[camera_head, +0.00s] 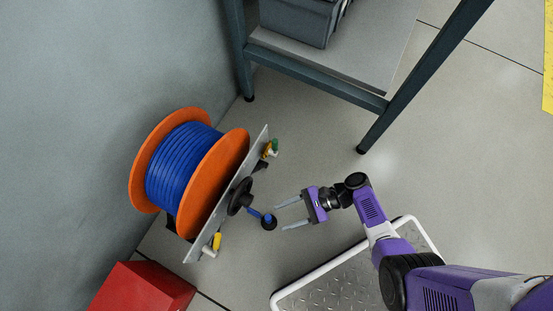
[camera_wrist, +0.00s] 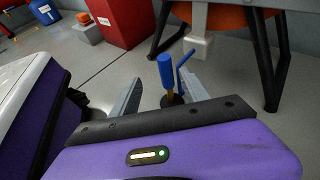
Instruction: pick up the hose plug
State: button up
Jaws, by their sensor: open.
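What looks like the hose plug (camera_wrist: 165,72) is a blue upright cylinder on a brass-coloured stem with a dark round base. In the head view its dark round end (camera_head: 268,222) shows just beside the reel's front plate, with blue on it. My gripper (camera_head: 280,217) is open and empty, its two fingers pointing left at the plug. In the wrist view the plug stands ahead, between the lines of the two fingers. A thin blue piece (camera_wrist: 184,62) is close on its right. I cannot tell if the fingertips reach around the plug.
A reel of blue hose with orange discs (camera_head: 221,182) and a grey front plate (camera_head: 202,246) stands left of the plug. A red box (camera_head: 145,289) is at the lower left. A steel-framed table (camera_head: 316,73) stands behind. Grey floor is clear between the table and my arm.

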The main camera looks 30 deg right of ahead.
aim_at(268, 222)
jog(key=shift+y, duration=0.5)
jog(key=b+x, duration=0.1)
jog(key=x, duration=0.1)
jog(key=b+x, duration=0.1)
jog(key=x, duration=0.2)
jog(key=w+b+x, duration=0.1)
jog(key=x, duration=0.1)
jog(key=shift+w+a+f, duration=0.1)
jog(key=shift+w+a, duration=0.05)
jog(key=shift+a, duration=0.1)
jog(key=shift+w+a+b, duration=0.1)
jog(key=shift+a+b, duration=0.2)
jog(key=shift+a, duration=0.2)
grip_shut()
dwell(0.4)
